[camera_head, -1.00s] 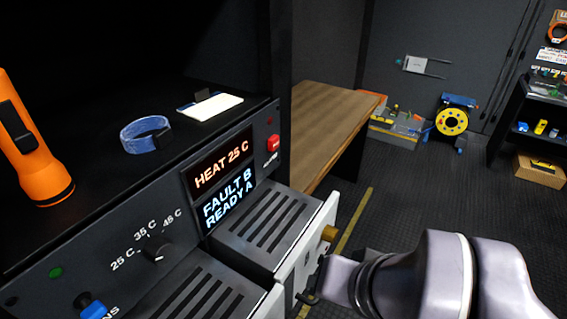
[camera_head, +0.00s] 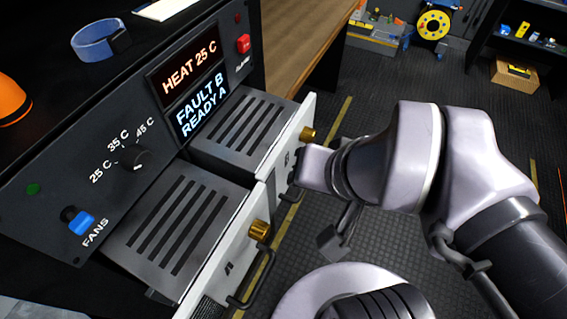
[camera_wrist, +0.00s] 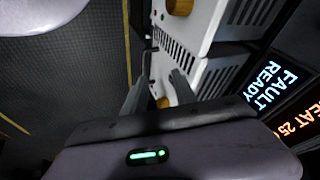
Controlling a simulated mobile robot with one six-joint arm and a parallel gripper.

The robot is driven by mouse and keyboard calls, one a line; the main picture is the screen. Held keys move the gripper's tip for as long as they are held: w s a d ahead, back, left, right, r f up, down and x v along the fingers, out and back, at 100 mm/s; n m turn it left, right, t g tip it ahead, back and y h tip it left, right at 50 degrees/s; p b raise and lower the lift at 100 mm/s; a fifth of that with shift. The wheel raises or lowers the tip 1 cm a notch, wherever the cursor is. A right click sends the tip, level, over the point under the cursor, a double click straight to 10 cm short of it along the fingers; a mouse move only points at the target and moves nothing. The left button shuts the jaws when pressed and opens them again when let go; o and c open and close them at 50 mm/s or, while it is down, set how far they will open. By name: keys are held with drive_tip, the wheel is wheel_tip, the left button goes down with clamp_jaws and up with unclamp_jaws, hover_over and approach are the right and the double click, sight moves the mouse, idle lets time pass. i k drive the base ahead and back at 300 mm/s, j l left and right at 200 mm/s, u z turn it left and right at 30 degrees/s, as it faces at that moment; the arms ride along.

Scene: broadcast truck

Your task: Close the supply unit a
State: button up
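Supply unit A (camera_head: 170,235) is the nearer vented drawer and stands pulled out of the panel. Its white front (camera_head: 232,252) has a brass knob (camera_head: 259,230) and a dark handle (camera_head: 240,300). Unit B (camera_head: 240,130), beyond it, also stands out, with its own brass knob (camera_head: 307,134). The head view shows my wrist close to unit B's front; the fingers are hidden there. In the wrist view my gripper (camera_wrist: 161,76) has its fingers apart, with a brass knob (camera_wrist: 163,102), apparently unit B's, visible between them. Contact cannot be told. Another knob (camera_wrist: 180,6) shows at the top.
The display (camera_head: 187,92) reads HEAT 25 C, FAULT B, READY A. The panel carries a temperature dial (camera_head: 135,157), a blue fans switch (camera_head: 80,221) and a red button (camera_head: 243,44). A wooden bench (camera_head: 300,40) stands behind. Floor (camera_head: 400,90) is open to the right.

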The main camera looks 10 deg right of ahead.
sight(186, 237)
drive_tip(key=k+j+u, duration=0.15)
drive_tip(key=k+u, duration=0.2)
drive_tip(key=k+j+u, duration=0.2)
drive_tip(key=u, duration=0.2)
drive_tip(key=k+z, duration=0.25)
drive_tip(key=z, duration=0.15)
drive_tip(key=k+z, duration=0.35)
drive_tip(key=i+j, duration=0.05)
